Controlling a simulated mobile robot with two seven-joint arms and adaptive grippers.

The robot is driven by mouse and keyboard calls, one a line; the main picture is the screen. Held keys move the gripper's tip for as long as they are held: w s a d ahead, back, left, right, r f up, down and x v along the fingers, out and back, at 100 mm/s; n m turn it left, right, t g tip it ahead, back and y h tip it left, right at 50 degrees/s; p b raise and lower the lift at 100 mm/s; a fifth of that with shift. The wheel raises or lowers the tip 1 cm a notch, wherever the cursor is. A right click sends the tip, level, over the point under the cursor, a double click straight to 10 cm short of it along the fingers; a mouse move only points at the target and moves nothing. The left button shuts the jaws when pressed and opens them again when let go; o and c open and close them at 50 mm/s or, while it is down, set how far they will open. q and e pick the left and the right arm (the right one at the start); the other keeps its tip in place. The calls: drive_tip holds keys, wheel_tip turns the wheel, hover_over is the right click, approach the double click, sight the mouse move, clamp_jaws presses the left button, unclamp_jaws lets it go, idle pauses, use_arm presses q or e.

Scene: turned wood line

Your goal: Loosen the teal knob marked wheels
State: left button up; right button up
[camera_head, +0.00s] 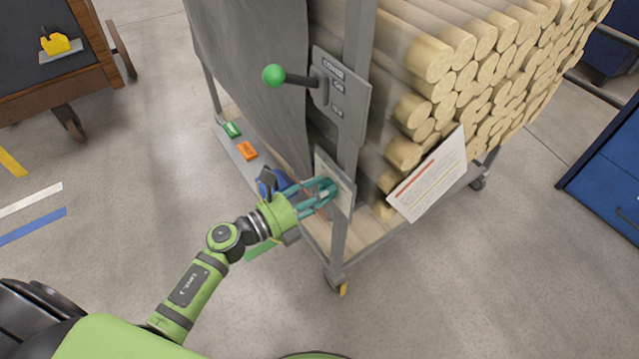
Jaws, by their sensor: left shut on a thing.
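The teal knob (325,187) sits on a small grey plate (343,187) low on the front post of a wheeled rack. My left gripper (318,193) reaches in from the lower left and is shut on the knob. Its fingers cover much of the knob, so its turn position cannot be told. Any marking on the plate is too small to read. My right gripper is not in view.
Above the knob, a lever with a green ball (273,75) sticks out from a grey label plate (345,98). The rack holds stacked logs (470,75), a grey cover (250,70) and a hanging paper sheet (430,178). A blue cabinet (605,180) stands right.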

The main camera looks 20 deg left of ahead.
use_arm(q)
drive_tip(key=n+p, duration=0.2)
drive_tip(key=n, duration=0.1)
drive_tip(key=shift+w+a+r+n, duration=0.1)
drive_tip(key=shift+w+r+n, duration=0.1)
drive_tip(key=shift+r+n, duration=0.15)
drive_tip(key=shift+n+p, duration=0.95)
drive_tip(key=shift+n, duration=0.8)
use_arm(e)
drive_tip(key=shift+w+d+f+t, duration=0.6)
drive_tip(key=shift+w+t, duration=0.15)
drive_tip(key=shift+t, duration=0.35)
use_arm(q)
drive_tip(key=shift+f, duration=0.1)
drive_tip(key=o, duration=1.2)
drive_tip(key=shift+f, duration=0.1)
drive_tip(key=shift+c, duration=0.2)
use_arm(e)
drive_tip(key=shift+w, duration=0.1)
use_arm(q)
drive_tip(key=shift+s, duration=0.1)
drive_tip(key=v, duration=1.2)
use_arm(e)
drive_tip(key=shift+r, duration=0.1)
